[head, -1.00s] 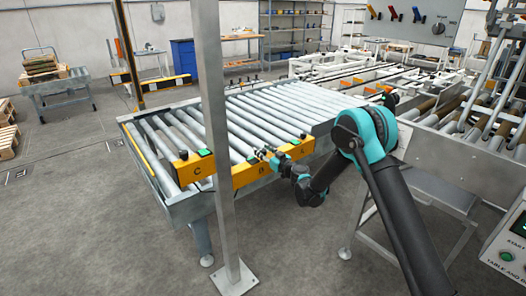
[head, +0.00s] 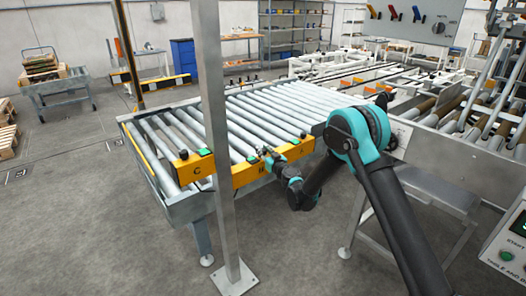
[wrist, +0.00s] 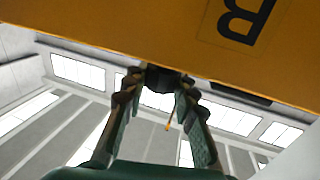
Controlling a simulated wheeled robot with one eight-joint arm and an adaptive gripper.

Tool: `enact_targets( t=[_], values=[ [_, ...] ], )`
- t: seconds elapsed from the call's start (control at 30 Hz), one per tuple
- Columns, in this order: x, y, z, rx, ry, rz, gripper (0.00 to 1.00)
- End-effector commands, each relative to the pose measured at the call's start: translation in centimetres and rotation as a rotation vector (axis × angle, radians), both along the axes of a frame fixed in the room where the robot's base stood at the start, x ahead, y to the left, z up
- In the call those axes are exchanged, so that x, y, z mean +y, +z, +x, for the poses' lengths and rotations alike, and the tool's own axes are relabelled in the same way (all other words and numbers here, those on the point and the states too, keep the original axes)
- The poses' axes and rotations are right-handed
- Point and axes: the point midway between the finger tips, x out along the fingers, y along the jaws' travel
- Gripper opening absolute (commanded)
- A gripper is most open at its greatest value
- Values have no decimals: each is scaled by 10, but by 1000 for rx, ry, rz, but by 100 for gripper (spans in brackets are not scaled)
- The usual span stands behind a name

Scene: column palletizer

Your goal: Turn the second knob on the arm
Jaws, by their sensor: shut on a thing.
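The yellow arm (head: 240,178) runs along the near end of the roller conveyor and bears letters C, B and A. In the wrist view the yellow arm (wrist: 130,40) fills the top, with its letter B upside down. A dark knob (wrist: 160,78) sits at its lower edge by the B. My gripper (wrist: 160,92) has its two fingers on either side of this knob, shut on it. In the head view my gripper (head: 266,154) is at the B section and hides the knob there. Which way the knob is turned cannot be made out.
A grey post (head: 216,120) stands in front of the yellow arm, left of my gripper. The conveyor rollers (head: 270,110) are empty. A control panel (head: 508,240) is at the lower right. Floor (head: 110,240) at the left front is clear.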

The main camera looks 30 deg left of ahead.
Motion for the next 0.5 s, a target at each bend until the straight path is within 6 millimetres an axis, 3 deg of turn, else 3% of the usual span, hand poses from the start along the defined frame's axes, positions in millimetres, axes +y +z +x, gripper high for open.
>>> enact_targets(
  t=[0.5],
  values=[
    [1, 0, -2, 0, -196, 0, 0]
  ],
)
